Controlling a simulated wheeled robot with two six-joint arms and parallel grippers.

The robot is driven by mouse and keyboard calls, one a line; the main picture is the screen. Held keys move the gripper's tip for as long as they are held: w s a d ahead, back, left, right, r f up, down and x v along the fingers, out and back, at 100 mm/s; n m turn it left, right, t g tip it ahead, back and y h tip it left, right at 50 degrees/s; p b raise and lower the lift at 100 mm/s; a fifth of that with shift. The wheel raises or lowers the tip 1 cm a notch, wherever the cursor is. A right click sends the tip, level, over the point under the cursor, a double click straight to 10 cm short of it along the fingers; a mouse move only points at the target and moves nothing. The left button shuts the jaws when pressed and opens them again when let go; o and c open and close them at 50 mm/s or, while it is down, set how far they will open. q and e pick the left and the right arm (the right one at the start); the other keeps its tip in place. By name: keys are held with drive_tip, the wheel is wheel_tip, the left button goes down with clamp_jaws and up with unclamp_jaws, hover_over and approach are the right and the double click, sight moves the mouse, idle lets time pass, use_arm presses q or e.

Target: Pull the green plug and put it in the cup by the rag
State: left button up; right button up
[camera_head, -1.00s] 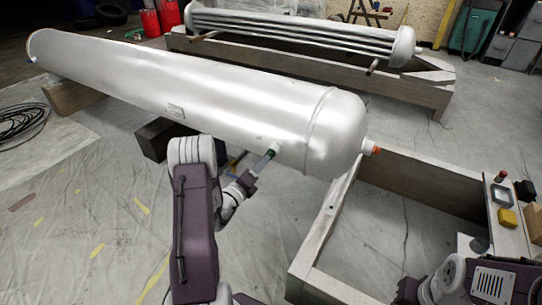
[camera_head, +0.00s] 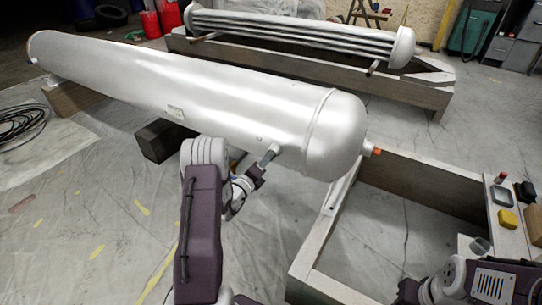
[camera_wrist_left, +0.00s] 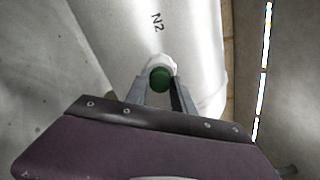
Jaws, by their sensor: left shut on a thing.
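The green plug (camera_wrist_left: 160,79) sits at a white nozzle (camera_wrist_left: 161,62) on the side of the silver vessel (camera_head: 200,85), beside the marking N2. My left gripper (camera_head: 270,157) is shut on it, one finger on each side in the left wrist view (camera_wrist_left: 161,88). In the head view the fingers hide the plug. A small round grey container (camera_head: 480,245), perhaps the cup, stands on the right-hand timber frame; I cannot make out a rag for certain. My right arm shows at the bottom right; its gripper (camera_head: 408,292) is dark and partly cut off.
A yellow block (camera_head: 507,219), a black item (camera_head: 525,191) and a red-topped item (camera_head: 500,178) lie on the right timber. The timber frame (camera_head: 325,235) borders open floor. A tube bundle (camera_head: 300,32) lies behind.

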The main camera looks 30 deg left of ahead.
use_arm(q)
drive_tip(key=shift+s, duration=0.1)
clamp_jaws()
drive_tip(key=shift+s+a+p, duration=0.2)
drive_tip(key=shift+s+p, duration=0.35)
drive_tip(key=shift+s, duration=1.85)
drive_tip(key=s, duration=0.4)
drive_tip(key=shift+a+p, duration=0.15)
drive_tip(key=shift+p, duration=0.25)
